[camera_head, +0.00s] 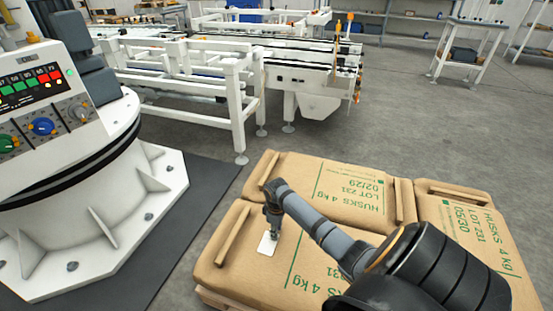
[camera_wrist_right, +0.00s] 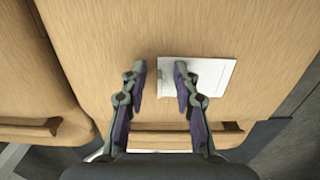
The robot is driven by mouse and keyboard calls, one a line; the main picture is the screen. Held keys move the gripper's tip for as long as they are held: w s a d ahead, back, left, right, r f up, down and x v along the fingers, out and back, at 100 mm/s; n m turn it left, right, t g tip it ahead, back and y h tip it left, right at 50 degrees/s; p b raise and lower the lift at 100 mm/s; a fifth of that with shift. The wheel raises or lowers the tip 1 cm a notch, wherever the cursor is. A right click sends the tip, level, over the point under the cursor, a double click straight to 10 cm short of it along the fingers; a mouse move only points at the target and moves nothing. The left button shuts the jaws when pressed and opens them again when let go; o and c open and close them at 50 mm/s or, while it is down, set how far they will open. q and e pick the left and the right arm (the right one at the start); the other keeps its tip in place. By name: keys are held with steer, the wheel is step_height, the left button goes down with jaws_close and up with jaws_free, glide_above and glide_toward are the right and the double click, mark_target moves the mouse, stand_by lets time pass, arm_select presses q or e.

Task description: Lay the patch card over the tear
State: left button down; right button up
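The patch card (camera_head: 266,244) is a small white rectangle lying on the front-left brown sack (camera_head: 250,275). My right gripper (camera_head: 273,234) is right above the card's upper edge in the head view. In the right wrist view the gripper (camera_wrist_right: 161,66) is open, with a clear gap between its fingertips. The right-hand finger overlaps the card (camera_wrist_right: 215,75) and the left-hand finger is just beyond its left edge. A small greyish patch shows by the card's left edge; I cannot tell what it is. No tear can be made out. My left gripper is out of view.
Several brown sacks marked HUSKS (camera_head: 340,190) lie side by side on a wooden pallet (camera_head: 212,298). A white machine base with a control panel (camera_head: 40,110) stands at left. A white conveyor frame (camera_head: 240,100) is behind. Grey floor is clear at right.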

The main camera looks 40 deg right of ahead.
step_height(320, 180, up, 12)
stand_by(0.6)
